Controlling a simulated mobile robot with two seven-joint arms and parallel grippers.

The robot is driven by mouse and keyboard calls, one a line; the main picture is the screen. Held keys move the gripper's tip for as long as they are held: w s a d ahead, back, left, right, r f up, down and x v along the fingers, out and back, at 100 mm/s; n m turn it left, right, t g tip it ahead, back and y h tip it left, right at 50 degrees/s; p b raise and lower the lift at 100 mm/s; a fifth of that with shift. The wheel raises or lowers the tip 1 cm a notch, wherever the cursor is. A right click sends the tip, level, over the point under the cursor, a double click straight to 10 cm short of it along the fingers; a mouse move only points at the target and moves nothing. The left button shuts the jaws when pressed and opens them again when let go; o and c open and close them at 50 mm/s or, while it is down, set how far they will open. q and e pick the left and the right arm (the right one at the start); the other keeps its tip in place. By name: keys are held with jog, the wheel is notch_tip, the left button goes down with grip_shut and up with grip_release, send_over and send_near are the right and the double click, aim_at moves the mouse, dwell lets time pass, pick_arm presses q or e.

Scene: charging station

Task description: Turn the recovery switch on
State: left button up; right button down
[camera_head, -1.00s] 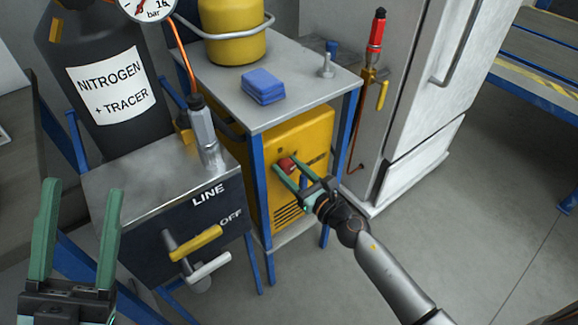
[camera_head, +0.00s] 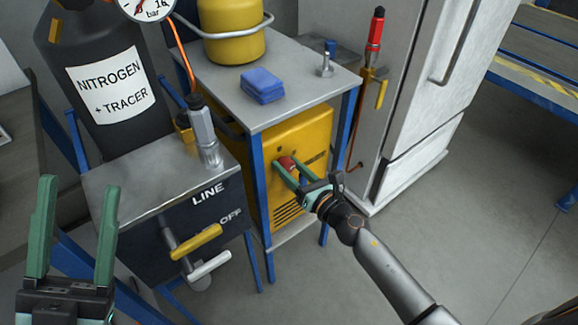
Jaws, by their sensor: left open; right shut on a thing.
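The recovery switch is a red knob (camera_head: 287,163) on the front of the yellow machine (camera_head: 305,143), which stands on the lower shelf of a blue-legged cart. My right gripper (camera_head: 290,168) reaches in from the lower right, with its green fingers shut on the red knob. The fingers hide part of the knob, so I cannot read its position. My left gripper (camera_head: 74,215) is open and empty at the lower left, apart from everything.
A panel marked LINE and OFF with a yellow lever (camera_head: 196,242) and a white lever (camera_head: 208,267) stands left of the cart. A white fridge (camera_head: 430,90) stands right.

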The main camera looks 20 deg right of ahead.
jog(key=shift+c, duration=1.5)
grip_release()
jog(key=b+v, duration=0.1)
jog(key=v, duration=1.1)
jog(key=shift+s, duration=0.25)
jog(key=shift+d, duration=0.1)
jog(key=shift+r, duration=0.1)
